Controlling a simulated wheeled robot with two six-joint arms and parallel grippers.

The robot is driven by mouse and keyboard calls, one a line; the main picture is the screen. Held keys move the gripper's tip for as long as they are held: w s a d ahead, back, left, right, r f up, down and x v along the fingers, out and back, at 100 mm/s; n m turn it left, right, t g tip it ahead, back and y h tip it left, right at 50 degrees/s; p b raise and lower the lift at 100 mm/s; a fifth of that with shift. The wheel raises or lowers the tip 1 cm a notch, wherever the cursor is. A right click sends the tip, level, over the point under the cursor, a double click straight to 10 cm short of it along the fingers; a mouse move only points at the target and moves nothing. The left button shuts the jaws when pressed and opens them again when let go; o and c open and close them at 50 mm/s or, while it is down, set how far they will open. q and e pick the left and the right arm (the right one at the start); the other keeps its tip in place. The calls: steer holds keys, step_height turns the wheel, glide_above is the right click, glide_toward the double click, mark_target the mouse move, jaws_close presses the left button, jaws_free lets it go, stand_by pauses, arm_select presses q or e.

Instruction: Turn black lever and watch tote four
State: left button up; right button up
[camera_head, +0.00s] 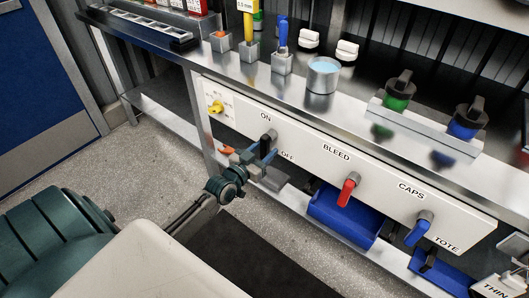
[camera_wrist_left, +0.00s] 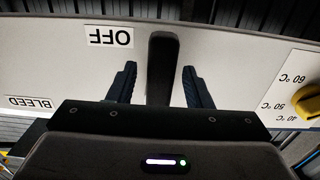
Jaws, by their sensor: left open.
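The black lever (camera_head: 267,141) is on the white panel, between the ON and OFF labels. My left gripper (camera_head: 259,158) is at the lever, open. In the left wrist view the lever (camera_wrist_left: 162,62) stands between the two open fingers (camera_wrist_left: 160,86), with a gap on each side. The OFF label (camera_wrist_left: 109,37) shows upside down beside it. Blue totes sit under the panel, one below the middle (camera_head: 342,216) and one at the lower right (camera_head: 440,272). A TOTE label (camera_head: 447,244) is at the panel's right end. My right gripper is not in view.
A red lever (camera_head: 347,192) and a blue lever (camera_head: 418,233) are on the same panel, right of the black one. A yellow knob (camera_head: 216,107) is at its left end. A metal cup (camera_head: 322,75) and several tools stand on the shelf above.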

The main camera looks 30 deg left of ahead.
arm_select(q)
steer(key=shift+w, duration=0.25)
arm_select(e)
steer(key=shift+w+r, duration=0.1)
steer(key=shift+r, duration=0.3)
arm_select(q)
jaws_close()
